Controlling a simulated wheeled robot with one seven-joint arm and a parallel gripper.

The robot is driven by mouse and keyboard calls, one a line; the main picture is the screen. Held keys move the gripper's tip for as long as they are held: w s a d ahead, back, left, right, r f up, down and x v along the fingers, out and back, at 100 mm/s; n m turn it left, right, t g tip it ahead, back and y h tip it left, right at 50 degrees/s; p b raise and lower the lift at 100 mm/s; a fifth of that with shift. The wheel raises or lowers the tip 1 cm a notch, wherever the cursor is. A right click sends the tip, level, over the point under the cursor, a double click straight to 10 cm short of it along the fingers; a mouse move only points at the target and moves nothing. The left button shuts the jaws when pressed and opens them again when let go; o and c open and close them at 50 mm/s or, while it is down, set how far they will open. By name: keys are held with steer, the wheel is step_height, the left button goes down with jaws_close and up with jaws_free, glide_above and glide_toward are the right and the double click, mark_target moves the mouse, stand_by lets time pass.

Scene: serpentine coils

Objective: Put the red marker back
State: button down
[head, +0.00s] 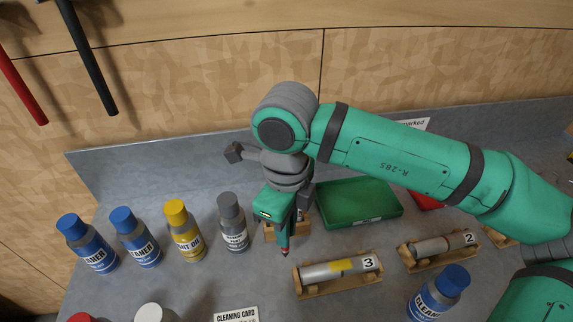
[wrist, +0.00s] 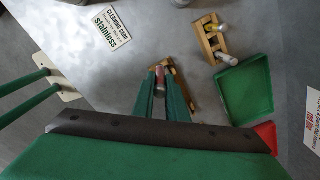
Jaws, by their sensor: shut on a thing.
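My gripper (head: 284,240) points down over the bench and is shut on the red marker. The red marker (head: 285,252) shows only as a short red and dark end below the fingertips. In the wrist view its reddish end (wrist: 160,71) sits between the two green fingers. In the wrist view the block (wrist: 181,88) is just right of the fingers. I cannot tell whether the marker touches the bench or the block.
A green tray (head: 355,222) lies right of my gripper. Tube 3 (head: 340,269) and tube 2 (head: 443,246) rest in wooden cradles. A grey bottle (head: 232,224) stands close left, with several other bottles beyond. A cleaning card (head: 236,315) lies in front. Bench between is clear.

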steer(key=w+f+n, duration=0.1)
steer(key=w+n, duration=0.1)
steer(key=w, duration=1.3)
steer(key=shift+s+f, duration=0.2)
steer(key=shift+f, duration=2.1)
steer(key=shift+f, duration=0.25)
steer(key=shift+f, duration=2.4)
steer(key=shift+d+f, duration=0.1)
steer(key=shift+f, duration=0.3)
steer(key=c, duration=1.7)
jaws_free()
steer(key=shift+w, duration=0.1)
